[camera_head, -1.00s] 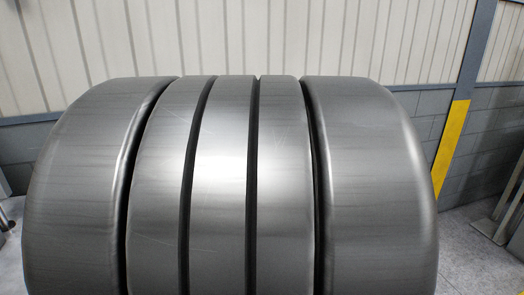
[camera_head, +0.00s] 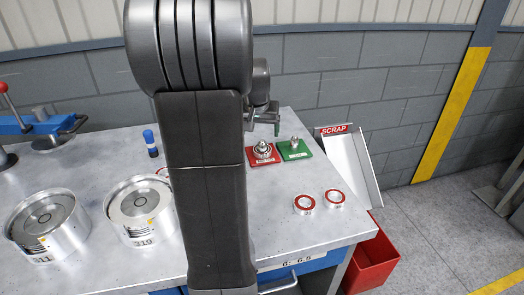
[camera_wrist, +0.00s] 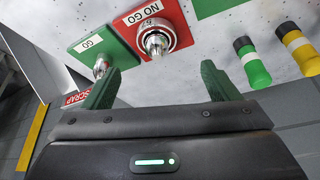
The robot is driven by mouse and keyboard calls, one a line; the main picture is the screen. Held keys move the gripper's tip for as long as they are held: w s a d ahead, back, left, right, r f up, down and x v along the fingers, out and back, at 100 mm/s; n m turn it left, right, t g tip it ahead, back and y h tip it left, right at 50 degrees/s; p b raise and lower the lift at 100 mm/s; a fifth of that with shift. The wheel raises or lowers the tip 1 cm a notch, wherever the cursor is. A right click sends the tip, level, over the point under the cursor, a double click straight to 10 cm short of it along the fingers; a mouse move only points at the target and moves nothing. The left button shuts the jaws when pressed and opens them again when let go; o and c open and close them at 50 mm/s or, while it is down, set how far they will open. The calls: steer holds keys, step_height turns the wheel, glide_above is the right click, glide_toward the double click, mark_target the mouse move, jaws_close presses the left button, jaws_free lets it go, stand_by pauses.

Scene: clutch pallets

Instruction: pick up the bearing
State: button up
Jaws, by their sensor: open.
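Two short silver rings with red faces, which look like bearings, lie on the grey bench in the head view: one (camera_head: 304,204) and, to its right, another (camera_head: 335,197). A third red-edged round thing (camera_head: 163,172) is mostly hidden behind my arm. My gripper (camera_head: 264,124) is above the back of the bench, near the gauge plates and away from the rings. In the wrist view its green fingers (camera_wrist: 160,88) are wide apart with nothing between them. No red-faced ring shows in the wrist view.
A red NO GO plate (camera_head: 263,157) and green GO plate (camera_head: 294,149) carry upright metal gauges. Two silver drums (camera_head: 48,222) (camera_head: 140,208) stand left. A blue tool (camera_head: 40,124) is behind them. A SCRAP chute (camera_head: 352,165) and red bin (camera_head: 372,262) are right.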

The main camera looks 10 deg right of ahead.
mark_target(262, 145)
steer(key=x, duration=0.3)
steer(key=f, duration=0.4)
steer(key=shift+w+d+f, duration=0.1)
steer(key=shift+w+d, duration=0.15)
steer(key=shift+d, duration=0.1)
steer(key=shift+w+d+f, duration=0.1)
steer(key=shift+w+f, duration=0.15)
steer(key=shift+f, duration=0.35)
steer(key=c, duration=1.3)
